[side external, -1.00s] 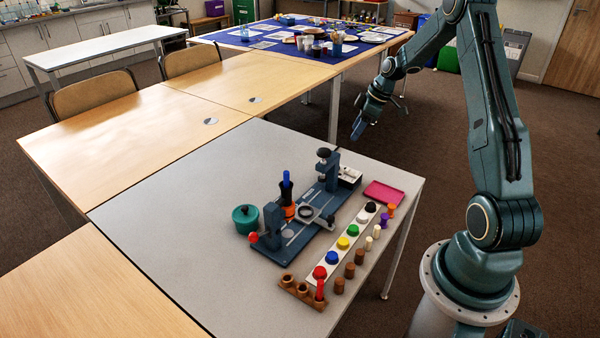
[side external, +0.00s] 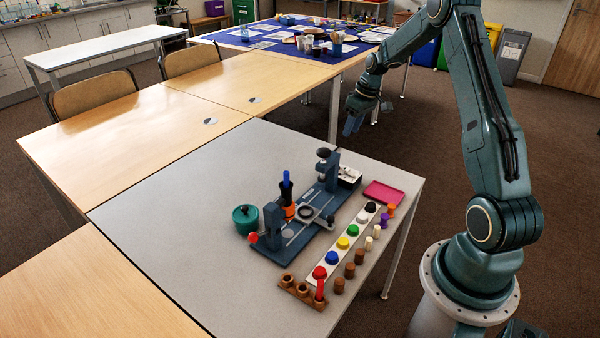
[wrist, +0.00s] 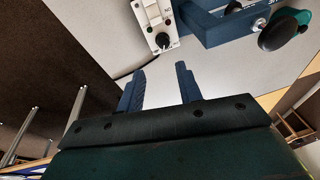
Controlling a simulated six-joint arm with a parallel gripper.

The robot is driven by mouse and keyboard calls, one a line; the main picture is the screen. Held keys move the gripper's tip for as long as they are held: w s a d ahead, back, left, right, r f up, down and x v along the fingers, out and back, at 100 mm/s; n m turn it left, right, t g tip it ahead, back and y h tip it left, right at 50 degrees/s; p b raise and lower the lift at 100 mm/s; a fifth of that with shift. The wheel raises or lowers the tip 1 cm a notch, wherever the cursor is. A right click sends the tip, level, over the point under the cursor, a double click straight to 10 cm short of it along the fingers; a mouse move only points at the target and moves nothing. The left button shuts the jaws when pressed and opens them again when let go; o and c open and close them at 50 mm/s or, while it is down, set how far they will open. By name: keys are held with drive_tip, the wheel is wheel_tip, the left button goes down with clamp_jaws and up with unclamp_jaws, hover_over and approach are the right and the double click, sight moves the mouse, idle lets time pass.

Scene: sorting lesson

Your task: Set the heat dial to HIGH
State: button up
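The heat dial (wrist: 162,40) is a small black knob on a white panel (wrist: 148,14), seen at the top of the wrist view. The panel carries small marks too small to read, and I cannot tell which setting the dial points to. In the side view the white panel (side external: 349,176) sits at the far right end of the blue bench device (side external: 322,200). My gripper (wrist: 159,68) is open and empty, its two blue fingers apart, with the dial ahead between their lines. In the side view my gripper (side external: 352,126) hangs above and beyond the table's far right edge, apart from the panel.
A pink tray (side external: 383,192), a white strip of coloured knobs (side external: 344,243) and several small pegs lie in front of the device. A teal pot (side external: 245,218) stands left of it. The grey table (side external: 190,200) is clear at left.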

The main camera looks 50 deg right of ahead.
drive_tip(key=w+m+g, duration=0.1)
drive_tip(key=m, duration=0.3)
drive_tip(key=w+a+r+m, duration=0.1)
drive_tip(key=m, duration=0.3)
drive_tip(key=w+a+m+g+h, duration=0.1)
drive_tip(key=m, duration=0.3)
drive_tip(key=shift+w+a+r+g, duration=0.1)
drive_tip(key=shift+w+r+g, duration=0.1)
drive_tip(key=shift+w+g, duration=0.15)
drive_tip(key=shift+f, duration=0.1)
wheel_tip(320, 180, down, 14)
drive_tip(key=shift+r, duration=0.15)
drive_tip(key=shift+c, duration=0.4)
drive_tip(key=c, duration=0.6)
